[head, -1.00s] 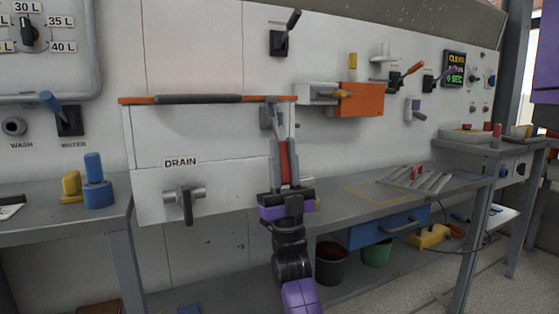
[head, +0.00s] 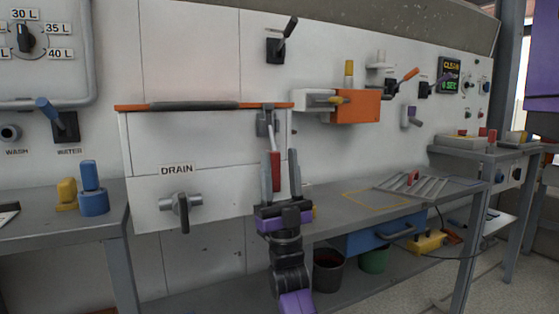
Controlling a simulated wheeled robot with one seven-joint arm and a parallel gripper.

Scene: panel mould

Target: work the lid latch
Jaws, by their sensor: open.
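The lid latch (head: 265,124) is a grey bracket at the upper right of a white box front, just under the lid's orange edge (head: 145,107). Its lever hangs down, with a pale shaft and a red grip (head: 276,170). My gripper (head: 281,156) points up from below, its two grey fingers spread apart. The red grip shows between the fingers, close to the left one, with a clear gap to the right one. I cannot tell whether the left finger touches it.
A drain handle (head: 181,205) is on the box front at left. An orange block (head: 355,107) sticks out of the wall to the right. A grey bench (head: 330,204) and a blue drawer (head: 385,232) lie right of my gripper. Buckets (head: 328,272) stand below.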

